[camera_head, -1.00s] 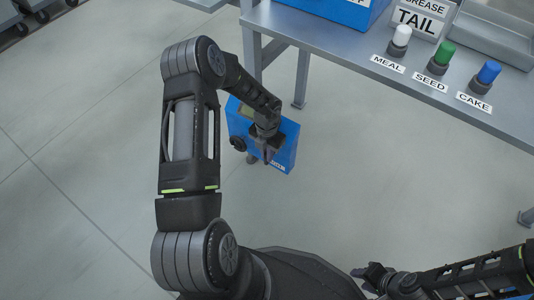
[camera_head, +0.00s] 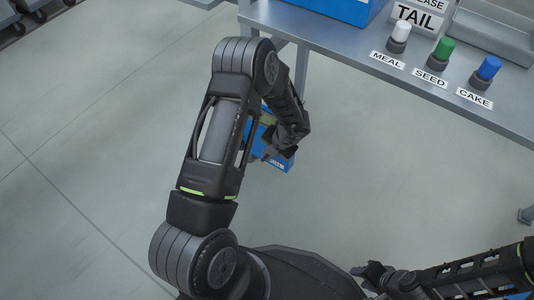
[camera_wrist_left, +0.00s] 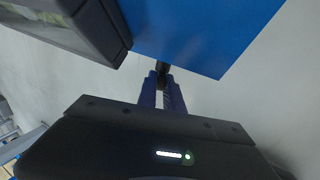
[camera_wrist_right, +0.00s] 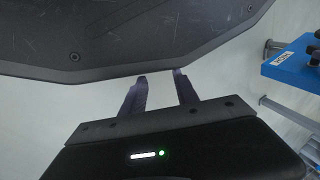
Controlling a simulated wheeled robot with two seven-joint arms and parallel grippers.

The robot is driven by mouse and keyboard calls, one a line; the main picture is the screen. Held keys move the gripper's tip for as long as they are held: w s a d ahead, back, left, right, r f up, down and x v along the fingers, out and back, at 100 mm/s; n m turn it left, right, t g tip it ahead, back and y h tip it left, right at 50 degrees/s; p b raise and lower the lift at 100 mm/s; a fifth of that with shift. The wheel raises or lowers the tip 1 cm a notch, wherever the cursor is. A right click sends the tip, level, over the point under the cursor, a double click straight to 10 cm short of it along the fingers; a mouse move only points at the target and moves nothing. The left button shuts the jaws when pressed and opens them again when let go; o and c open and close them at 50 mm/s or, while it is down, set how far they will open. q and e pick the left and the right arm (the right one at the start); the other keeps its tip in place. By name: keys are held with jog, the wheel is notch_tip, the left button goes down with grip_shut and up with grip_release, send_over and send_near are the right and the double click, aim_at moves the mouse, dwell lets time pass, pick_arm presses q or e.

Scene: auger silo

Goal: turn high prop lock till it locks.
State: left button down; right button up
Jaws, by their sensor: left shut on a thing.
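A blue box (camera_head: 282,164) hangs or stands below the bench edge, mostly covered by my left arm. In the left wrist view its blue face (camera_wrist_left: 205,30) fills the top. My left gripper (camera_wrist_left: 162,80) is shut on a small dark piece, likely the prop lock (camera_wrist_left: 162,68), in front of that face. Most of this piece is hidden, and its turn angle cannot be told. In the head view the left gripper (camera_head: 266,154) is partly hidden by its wrist. My right gripper (camera_wrist_right: 160,78) is open and empty, near my body at the lower right of the head view (camera_head: 368,272).
A grey bench (camera_head: 345,50) spans the top right.

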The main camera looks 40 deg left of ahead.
pick_arm(q)
jog(key=shift+w+d+f+y+b, duration=0.1)
jog(key=shift+d+f+y+b, duration=0.3)
jog(key=shift+y+b, duration=1.4)
jog(key=shift+s+d+f+y+b, duration=0.1)
jog(key=shift+d+f+y+b, duration=0.55)
jog(key=shift+y, duration=2.1)
jog(key=shift+w+a+f+y+b, duration=0.1)
jog(key=shift+f+y+b, duration=0.15)
jog(key=shift+y+b, duration=1.7)
jog(key=shift+y+p, duration=0.3)
jog(key=shift+y, duration=0.1)
jog(key=c, duration=1.5)
grip_release()
jog(key=shift+d+f, duration=0.1)
jog(key=shift+d, duration=3.8)
